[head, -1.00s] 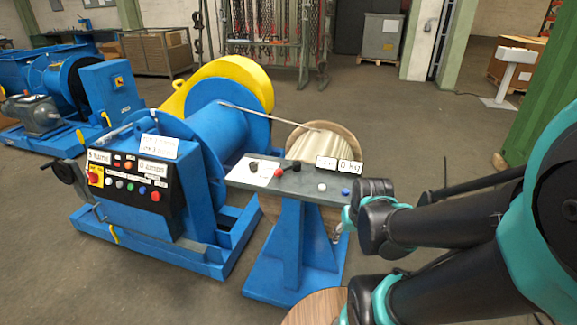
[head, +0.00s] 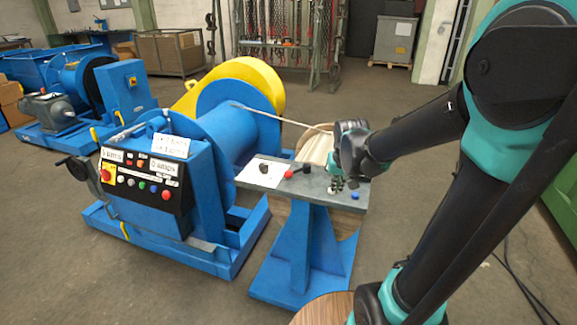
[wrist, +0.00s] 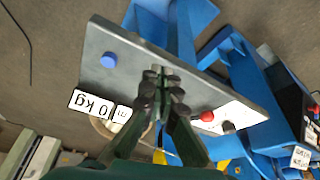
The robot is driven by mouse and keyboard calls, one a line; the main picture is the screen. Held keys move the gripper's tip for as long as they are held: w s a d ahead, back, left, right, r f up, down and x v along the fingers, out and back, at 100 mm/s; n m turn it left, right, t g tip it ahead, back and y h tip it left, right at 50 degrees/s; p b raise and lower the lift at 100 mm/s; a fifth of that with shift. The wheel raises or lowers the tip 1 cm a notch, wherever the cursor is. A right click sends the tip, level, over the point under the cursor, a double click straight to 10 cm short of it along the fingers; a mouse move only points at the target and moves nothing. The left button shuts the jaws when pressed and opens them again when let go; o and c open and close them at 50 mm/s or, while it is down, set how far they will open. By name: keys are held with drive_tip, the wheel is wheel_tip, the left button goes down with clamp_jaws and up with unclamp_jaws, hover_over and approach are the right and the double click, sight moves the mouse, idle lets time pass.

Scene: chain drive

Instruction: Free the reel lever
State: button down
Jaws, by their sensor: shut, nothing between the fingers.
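A grey control plate (head: 318,196) sits on a blue stand (head: 300,250) and carries small controls. A red-tipped lever (head: 289,174) with a dark shaft lies low over the plate, and a black knob (head: 264,168) stands left of it. I cannot tell which one is the reel lever. My gripper (head: 337,185) is shut and empty, pointing down over the right part of the plate. In the wrist view its fingertips (wrist: 160,80) are between the blue knob (wrist: 108,60) and the red tip (wrist: 207,116). The white knob is hidden behind my gripper.
The blue winch (head: 225,140) with its button panel (head: 140,185) stands left of the stand. A kg label (wrist: 90,102) is at the plate's edge. Open floor lies in front.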

drive_tip(key=w+a+r, duration=0.3)
drive_tip(key=w+a, duration=0.5)
drive_tip(key=w, duration=0.2)
drive_tip(key=w+a+r, duration=0.3)
drive_tip(key=w+a, duration=0.5)
drive_tip(key=w, duration=0.2)
drive_tip(key=x, duration=0.9)
drive_tip(key=shift+w+d+f, duration=0.1)
drive_tip(key=shift+f, duration=0.5)
drive_tip(key=shift+s+d+f, duration=0.1)
drive_tip(key=shift+s, duration=0.85)
drive_tip(key=shift+s+f, duration=0.15)
drive_tip(key=shift+s, duration=0.8)
